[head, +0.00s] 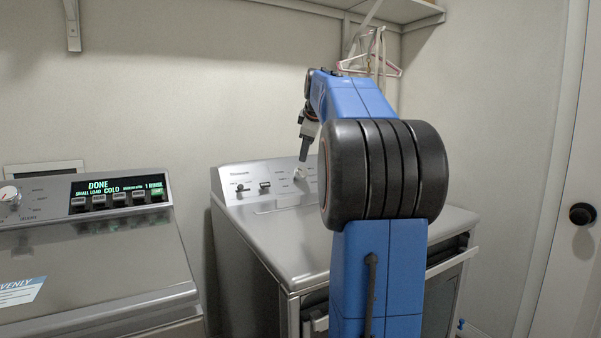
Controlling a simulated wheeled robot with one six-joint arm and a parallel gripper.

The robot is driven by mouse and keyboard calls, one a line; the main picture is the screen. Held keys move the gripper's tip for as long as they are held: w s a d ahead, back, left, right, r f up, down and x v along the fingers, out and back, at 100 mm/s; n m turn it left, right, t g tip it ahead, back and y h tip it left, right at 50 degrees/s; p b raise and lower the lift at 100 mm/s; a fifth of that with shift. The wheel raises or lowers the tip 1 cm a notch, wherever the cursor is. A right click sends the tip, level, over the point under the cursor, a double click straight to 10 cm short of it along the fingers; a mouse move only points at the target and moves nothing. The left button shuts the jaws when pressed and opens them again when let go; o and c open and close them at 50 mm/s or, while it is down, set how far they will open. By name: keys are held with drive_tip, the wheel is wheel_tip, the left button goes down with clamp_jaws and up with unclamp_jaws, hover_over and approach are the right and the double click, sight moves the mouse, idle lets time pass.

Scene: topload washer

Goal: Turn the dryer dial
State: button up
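The dryer (270,230) is a silver machine in the middle, with a slanted control panel (236,187) along its back. A pale round dial (299,175) shows on the panel, just left of my arm. Two small dark switches (264,186) sit further left on the panel. My gripper (304,154) points down just above the dial, with its dark tip close to it. I cannot tell whether it touches the dial or whether the fingers are apart. My blue arm hides the right part of the panel and much of the dryer top.
A washer (130,255) stands at left, with a lit display reading DONE and a white knob (9,194). A shelf (390,10) with hangers (370,68) is on the back wall above. A door with a black knob (582,214) is at right.

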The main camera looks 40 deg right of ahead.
sight(301, 170)
drive_tip(key=x, duration=1.4)
drive_tip(key=shift+w+d+f, duration=0.1)
drive_tip(key=shift+w+f, duration=0.15)
drive_tip(key=shift+f, duration=0.1)
drive_tip(key=c, duration=0.9)
